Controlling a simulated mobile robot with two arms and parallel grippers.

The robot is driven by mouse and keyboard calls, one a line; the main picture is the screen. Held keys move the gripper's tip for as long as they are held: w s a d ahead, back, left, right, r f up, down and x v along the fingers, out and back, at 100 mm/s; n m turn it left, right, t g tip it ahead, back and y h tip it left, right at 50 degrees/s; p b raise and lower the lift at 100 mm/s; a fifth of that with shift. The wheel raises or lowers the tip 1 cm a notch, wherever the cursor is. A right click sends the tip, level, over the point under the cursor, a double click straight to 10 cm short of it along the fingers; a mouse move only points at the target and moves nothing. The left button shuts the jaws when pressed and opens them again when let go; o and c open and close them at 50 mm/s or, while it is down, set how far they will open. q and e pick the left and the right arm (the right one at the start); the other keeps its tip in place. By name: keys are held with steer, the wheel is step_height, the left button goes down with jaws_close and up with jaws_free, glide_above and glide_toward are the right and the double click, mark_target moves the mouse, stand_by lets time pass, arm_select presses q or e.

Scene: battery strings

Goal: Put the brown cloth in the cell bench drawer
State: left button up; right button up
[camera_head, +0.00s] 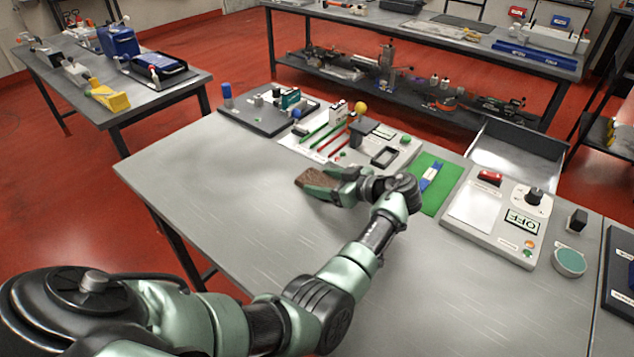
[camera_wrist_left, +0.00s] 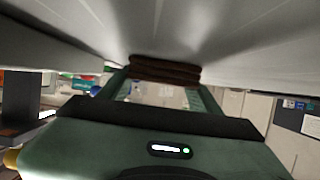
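The brown cloth (camera_head: 312,178) is a small folded piece at or just above the middle of the grey bench top. My left gripper (camera_head: 322,184) is low over the bench with its fingers spread on either side of the cloth. In the left wrist view the folded cloth (camera_wrist_left: 165,70) spans the gap between the fingertips. I cannot tell whether the fingers press on it. An open drawer (camera_head: 515,158) sticks out at the bench's far side, to the right; its visible inside looks empty. My right gripper is out of view.
Between gripper and drawer lie a green mat (camera_head: 438,182) with a blue-and-white item and a control panel (camera_head: 500,215) with a black knob. The bench's near part is clear.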

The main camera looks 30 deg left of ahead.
mark_target(323, 182)
arm_select(q)
steer(key=shift+a, duration=0.1)
steer(key=c, duration=0.8)
steer(key=shift+r, duration=0.3)
step_height(323, 182, up, 19)
steer(key=b, duration=0.2)
steer(key=shift+r+b, duration=0.15)
steer(key=shift+b, duration=0.2)
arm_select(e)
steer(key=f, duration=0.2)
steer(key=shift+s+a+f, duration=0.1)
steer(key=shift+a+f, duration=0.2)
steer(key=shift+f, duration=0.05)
